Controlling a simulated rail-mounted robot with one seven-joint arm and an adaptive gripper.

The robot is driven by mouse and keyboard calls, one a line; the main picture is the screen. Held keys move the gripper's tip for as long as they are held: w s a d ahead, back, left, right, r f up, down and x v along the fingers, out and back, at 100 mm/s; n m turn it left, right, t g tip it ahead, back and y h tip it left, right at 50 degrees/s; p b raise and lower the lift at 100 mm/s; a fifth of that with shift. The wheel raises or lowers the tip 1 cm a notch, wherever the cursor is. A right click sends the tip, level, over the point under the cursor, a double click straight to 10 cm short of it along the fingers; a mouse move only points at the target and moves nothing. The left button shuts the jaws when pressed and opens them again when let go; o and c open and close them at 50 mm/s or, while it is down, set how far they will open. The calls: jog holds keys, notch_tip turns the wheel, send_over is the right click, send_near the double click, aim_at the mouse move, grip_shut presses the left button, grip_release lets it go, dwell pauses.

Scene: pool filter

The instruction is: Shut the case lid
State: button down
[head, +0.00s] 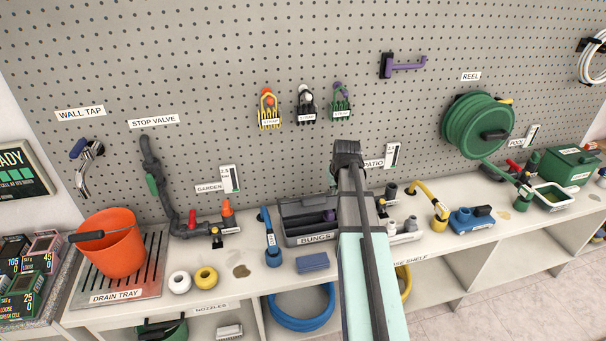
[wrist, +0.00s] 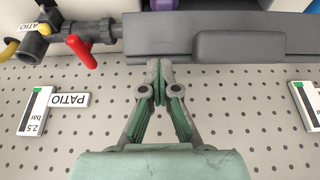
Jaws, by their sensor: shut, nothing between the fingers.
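The grey case (head: 290,240), labelled BUNGS, stands open on the shelf in the head view, its inside showing and a purple piece in it. My arm covers its right part. In the wrist view the grey lid (wrist: 165,38) spans the top right, with a raised block (wrist: 255,47) at its edge. My gripper (wrist: 159,66) is shut and empty, its fingertips close to the lid's edge; I cannot tell whether they touch. The fingers are hidden behind my arm in the head view.
A red-handled valve (wrist: 82,50) stands left of the lid in the wrist view. In the head view a blue hose piece (head: 271,240) stands left of the case, and a blue block (head: 313,262) lies in front. The pegboard (head: 200,70) rises behind.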

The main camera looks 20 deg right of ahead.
jog(key=shift+w+d+f+p, duration=0.1)
jog(key=shift+w+p, duration=0.8)
jog(key=shift+w, duration=0.55)
jog(key=shift+w+r+p, duration=0.25)
jog(key=shift+r+p, duration=0.7)
jog(key=shift+s+d+r, duration=0.15)
jog(key=shift+r, duration=0.05)
